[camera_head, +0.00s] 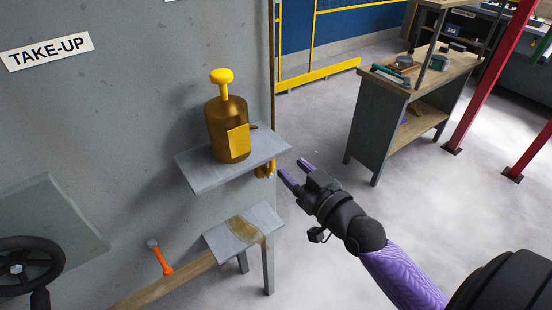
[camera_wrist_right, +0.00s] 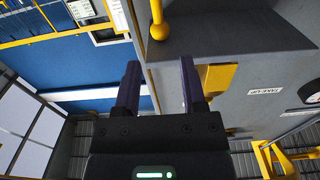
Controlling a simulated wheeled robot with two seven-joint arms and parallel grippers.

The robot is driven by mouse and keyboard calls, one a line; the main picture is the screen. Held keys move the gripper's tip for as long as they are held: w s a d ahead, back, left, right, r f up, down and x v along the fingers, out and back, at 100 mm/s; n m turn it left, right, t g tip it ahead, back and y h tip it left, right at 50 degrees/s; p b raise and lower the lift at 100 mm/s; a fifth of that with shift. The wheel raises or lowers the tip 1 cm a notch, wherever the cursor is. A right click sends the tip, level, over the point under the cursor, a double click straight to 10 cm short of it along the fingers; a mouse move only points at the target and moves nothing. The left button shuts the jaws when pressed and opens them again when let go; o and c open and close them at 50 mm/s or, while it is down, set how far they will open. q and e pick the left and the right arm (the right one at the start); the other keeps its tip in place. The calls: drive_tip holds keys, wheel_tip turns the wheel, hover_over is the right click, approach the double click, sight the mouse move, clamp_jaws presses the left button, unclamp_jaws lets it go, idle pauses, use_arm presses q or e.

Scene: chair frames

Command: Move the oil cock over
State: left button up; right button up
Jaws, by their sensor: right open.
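A brass-yellow oil cock (camera_head: 264,170) hangs under the right end of a grey shelf (camera_head: 205,181) on the grey machine wall. On that shelf stands a brown-gold oil cup (camera_head: 226,130) with a yellow knob on top. My right gripper (camera_head: 292,167) is just right of the cock, with its purple fingers apart and nothing between them. In the right wrist view a yellow rod with a round end (camera_wrist_right: 158,28) shows just beyond the open fingers (camera_wrist_right: 160,64); I cannot tell for certain that it is part of the cock. My left gripper is not in view.
A lower grey stand (camera_head: 270,265) with a brownish patch is below the shelf. An orange lever (camera_head: 160,258) and a black handwheel (camera_head: 18,270) are at the lower left. A workbench (camera_head: 380,120) stands at the back right. The floor between is clear.

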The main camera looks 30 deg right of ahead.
drive_tip(key=w+b, duration=0.1)
drive_tip(key=w, duration=0.5)
drive_tip(key=shift+w+a, duration=0.25)
drive_tip(key=shift+w, duration=0.15)
drive_tip(key=shift+c, duration=0.9)
drive_tip(key=c, duration=0.5)
drive_tip(key=a+f+n, duration=0.3)
drive_tip(key=a+n, duration=0.3)
drive_tip(key=n, duration=0.3)
drive_tip(key=shift+s, duration=0.3)
wheel_tip(320, 180, down, 6)
drive_tip(key=a+n, duration=0.2)
drive_tip(key=n, duration=0.7)
drive_tip(key=shift+s+a+f+n, duration=0.15)
drive_tip(key=shift+a+n, duration=0.1)
drive_tip(key=shift+n, duration=0.15)
drive_tip(key=o, duration=1)
drive_tip(key=shift+f, duration=0.1)
drive_tip(key=shift+c, duration=0.2)
drive_tip(key=shift+o, duration=0.4)
